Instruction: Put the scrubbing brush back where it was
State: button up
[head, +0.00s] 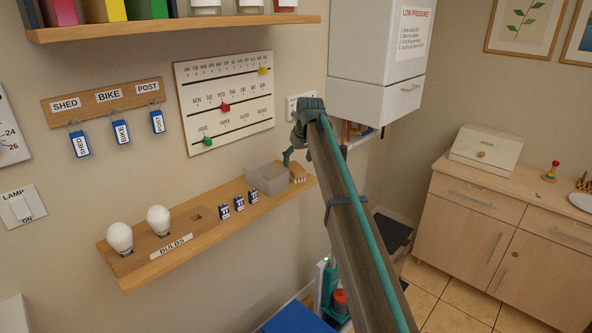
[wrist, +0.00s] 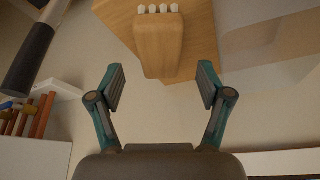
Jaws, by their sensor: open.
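The scrubbing brush is a light wooden block with white bristle tufts. In the head view the brush (head: 298,176) is at the right end of the wooden wall shelf (head: 180,235), beside a grey bin. In the wrist view the brush (wrist: 160,45) is at the top centre, its bristles at the far end. My gripper (wrist: 160,84) is open and empty, its teal fingers to either side of the brush's near end, with gaps on both sides. In the head view my arm hides most of the gripper; one finger shows above the bin. I cannot tell whether the brush touches the shelf.
The grey bin (head: 268,179) stands just left of the brush. Several small blue-and-white boxes (head: 225,211) and two light bulbs (head: 158,221) are further left on the shelf. A calendar board (head: 225,95) hangs above. A white boiler cabinet (head: 378,60) is at the right.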

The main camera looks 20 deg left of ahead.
jog(key=v, duration=0.6)
jog(key=shift+r+b, duration=0.25)
jog(key=shift+b, duration=0.2)
